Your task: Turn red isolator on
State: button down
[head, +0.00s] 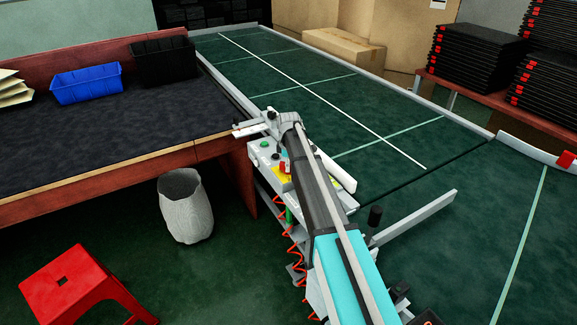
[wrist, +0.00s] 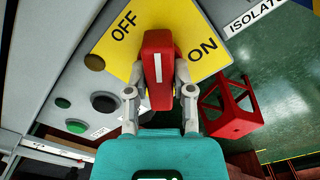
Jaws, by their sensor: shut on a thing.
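The red isolator (wrist: 158,45) is a handle with a white line on it, set on a yellow plate (wrist: 105,48) marked OFF and ON. In the wrist view the handle and its line stand nearly upright, with OFF to the left and ON to the right. My gripper (wrist: 160,75) is shut on the handle, one finger on each side. In the head view a bit of red (head: 284,167) and yellow shows on the grey control box (head: 262,147) beside the conveyor. My arm hides much of the box, and the fingers cannot be made out there.
Black and green buttons (wrist: 76,126) sit close left of my gripper. A red stool (head: 82,288) and a pale bin (head: 186,205) stand on the floor. The dark-topped table (head: 110,125) is left of the box, and the green conveyor (head: 310,90) lies behind.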

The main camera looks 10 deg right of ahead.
jog(key=shift+m, duration=0.5)
jog(key=m, duration=0.9)
dwell(0.4)
jog(key=shift+c, duration=2.4)
grip_release()
jog(key=shift+n, duration=0.3)
